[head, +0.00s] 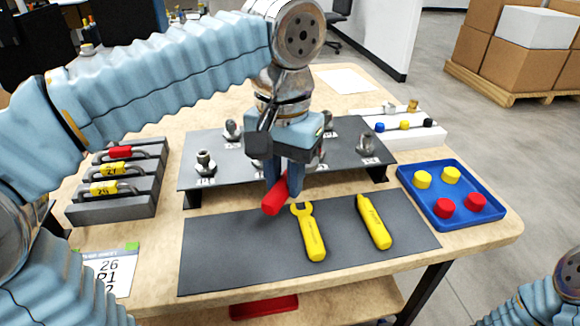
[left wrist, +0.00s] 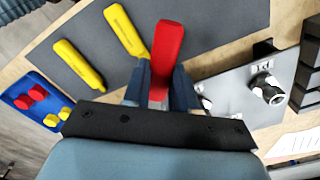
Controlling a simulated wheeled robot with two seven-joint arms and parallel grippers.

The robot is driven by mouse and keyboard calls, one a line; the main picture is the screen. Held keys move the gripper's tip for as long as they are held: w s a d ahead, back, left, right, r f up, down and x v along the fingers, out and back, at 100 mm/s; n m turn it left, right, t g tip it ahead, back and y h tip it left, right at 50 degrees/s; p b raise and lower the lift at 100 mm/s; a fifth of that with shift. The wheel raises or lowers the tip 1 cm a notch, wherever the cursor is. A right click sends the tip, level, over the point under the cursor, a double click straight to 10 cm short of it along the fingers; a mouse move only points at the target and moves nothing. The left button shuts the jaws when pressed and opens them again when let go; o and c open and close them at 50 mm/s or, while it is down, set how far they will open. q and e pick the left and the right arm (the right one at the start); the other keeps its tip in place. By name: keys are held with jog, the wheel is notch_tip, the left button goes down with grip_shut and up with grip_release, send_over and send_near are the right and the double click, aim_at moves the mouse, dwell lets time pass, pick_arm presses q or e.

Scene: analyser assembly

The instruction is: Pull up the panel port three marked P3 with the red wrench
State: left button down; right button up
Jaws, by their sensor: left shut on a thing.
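My left gripper (head: 283,190) is shut on the red wrench (head: 275,196), over the front edge of the dark port panel (head: 236,172). In the left wrist view, the wrench's red handle (left wrist: 167,45) sticks out beyond the fingers (left wrist: 160,80). Its working end is hidden by the gripper. Metal ports stand on the panel, among them a front-left one (head: 205,163) and a right one (head: 367,146). One port (left wrist: 268,90) shows in the left wrist view. The labels are too small to read, so I cannot tell which is P3. My right gripper is out of view.
Two yellow tools, an open-ended wrench (head: 313,238) and another (head: 374,222), lie on the dark mat (head: 215,255). A blue tray (head: 446,222) holds red and yellow pieces. A grey rack (head: 112,212) stands left. A white block (head: 420,135) with small knobs stands at the back right.

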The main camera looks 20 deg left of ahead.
pick_arm(q)
jog(key=shift+s, duration=0.1)
jog(key=shift+s+d+r, duration=0.55)
jog(key=shift+s+r, duration=0.1)
jog(key=shift+s, duration=0.1)
notch_tip(320, 180, up, 8)
jog(key=shift+s+d+f, duration=0.15)
jog(key=shift+s+d, duration=0.15)
jog(key=shift+s, duration=0.15)
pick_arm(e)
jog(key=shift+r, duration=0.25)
pick_arm(q)
jog(key=shift+w, duration=0.1)
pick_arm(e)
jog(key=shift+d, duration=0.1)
